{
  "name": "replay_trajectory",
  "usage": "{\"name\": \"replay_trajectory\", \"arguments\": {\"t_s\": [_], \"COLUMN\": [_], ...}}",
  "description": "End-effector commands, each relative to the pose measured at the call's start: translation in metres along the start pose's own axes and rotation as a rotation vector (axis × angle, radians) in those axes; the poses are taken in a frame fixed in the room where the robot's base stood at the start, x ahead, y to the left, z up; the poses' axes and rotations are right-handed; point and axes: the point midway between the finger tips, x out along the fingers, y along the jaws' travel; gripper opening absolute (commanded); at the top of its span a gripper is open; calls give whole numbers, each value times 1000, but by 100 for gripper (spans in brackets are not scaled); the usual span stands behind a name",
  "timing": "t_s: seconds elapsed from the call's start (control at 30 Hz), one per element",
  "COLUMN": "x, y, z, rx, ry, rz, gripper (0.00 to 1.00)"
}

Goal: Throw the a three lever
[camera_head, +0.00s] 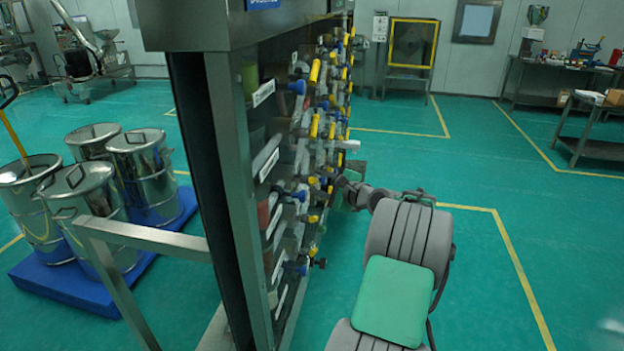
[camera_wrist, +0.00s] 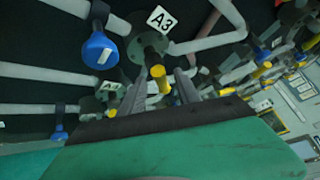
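In the wrist view, a white tag marked A3 (camera_wrist: 160,18) sits on a round grey fitting. A yellow-tipped lever (camera_wrist: 157,72) hangs just below this tag; it appears to belong to that fitting. My gripper (camera_wrist: 150,92) faces it, with its two dark fingers apart and the yellow tip between them in the picture. I cannot tell whether they touch the lever. In the head view my gripper (camera_head: 345,190) is beside the valve panel (camera_head: 232,180), partly hidden by my wrist. The A3 tag cannot be read there.
A blue-handled lever (camera_wrist: 97,48) hangs up and left of the yellow one, with grey pipes around. Many yellow and blue levers line the panel's face. Steel drums (camera_head: 145,165) stand on a blue pallet (camera_head: 75,285) at left. The green floor right of my arm is clear.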

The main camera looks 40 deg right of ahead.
Motion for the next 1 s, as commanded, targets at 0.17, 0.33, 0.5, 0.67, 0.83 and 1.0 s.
{"name": "replay_trajectory", "arguments": {"t_s": [0.17, 0.33, 0.5, 0.67, 0.83, 1.0], "x": [29, 35, 35, 35, 35, 34], "y": [0, 0, 0, 0, -1, -3], "z": [1, 0, 0, 0, 0, 1], "rx": [-2, -3, -3, -4, -6, -8], "ry": [1, 2, 2, 2, 2, 2], "rz": [2, 1, 1, 1, -1, -4], "gripper": [39, 39, 37, 24, 10, 0]}}
